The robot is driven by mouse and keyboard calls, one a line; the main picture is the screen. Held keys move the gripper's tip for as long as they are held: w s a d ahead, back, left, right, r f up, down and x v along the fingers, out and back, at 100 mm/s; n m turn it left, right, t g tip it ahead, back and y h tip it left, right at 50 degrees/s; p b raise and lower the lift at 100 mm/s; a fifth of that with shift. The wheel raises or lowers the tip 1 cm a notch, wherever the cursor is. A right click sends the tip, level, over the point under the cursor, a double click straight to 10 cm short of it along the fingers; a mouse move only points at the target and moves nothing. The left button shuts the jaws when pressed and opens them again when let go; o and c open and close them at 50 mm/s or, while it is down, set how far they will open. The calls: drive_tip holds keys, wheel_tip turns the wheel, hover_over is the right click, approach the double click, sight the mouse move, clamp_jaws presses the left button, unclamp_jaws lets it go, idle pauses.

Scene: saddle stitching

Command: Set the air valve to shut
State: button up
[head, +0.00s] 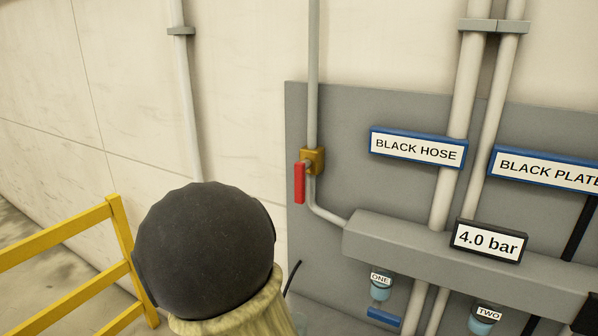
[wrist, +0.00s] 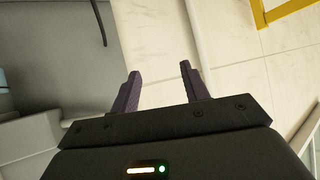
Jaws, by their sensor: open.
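The air valve has a brass-coloured body (head: 313,160) on a grey vertical pipe, near the left edge of the grey panel in the head view. Its red handle (head: 299,183) hangs straight down, roughly in line with the pipe. A display (head: 488,242) on the grey box to the right reads 4.0 bar. My gripper (wrist: 160,70) shows in the wrist view with its two dark fingers apart and nothing between them. The valve is not in the wrist view. My gripper is not visible in the head view, so its distance from the handle cannot be told.
A yellow railing (head: 122,240) stands at the left. The grey box (head: 400,238) sticks out from the panel. Signs read BLACK HOSE (head: 417,147) and BLACK PLATE (head: 550,171). Bare wall (head: 240,120) lies left of the valve. A dark cable (wrist: 99,22) shows in the wrist view.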

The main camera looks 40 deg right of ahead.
sight(298, 188)
drive_tip(key=s+d+r+m+g+h+p, duration=0.1)
drive_tip(key=d+r+m+h+p, duration=0.1)
drive_tip(key=r, duration=0.6)
drive_tip(key=s+d+r+m+g+h+p, duration=0.1)
drive_tip(key=s+d+r+m+h+p, duration=0.1)
drive_tip(key=d+r+m+h, duration=0.2)
wheel_tip(298, 188, up, 4)
drive_tip(key=d+h, duration=0.2)
drive_tip(key=h, duration=0.2)
drive_tip(key=shift+s+g+h, duration=0.15)
drive_tip(key=shift+g+h, duration=0.15)
drive_tip(key=shift+d, duration=0.1)
drive_tip(key=p+x, duration=0.5)
drive_tip(key=x, duration=1.1)
drive_tip(key=shift+d+r, duration=0.15)
drive_tip(key=shift+d, duration=0.15)
drive_tip(key=shift+w+d, duration=0.25)
drive_tip(key=shift+w, duration=0.1)
clamp_jaws()
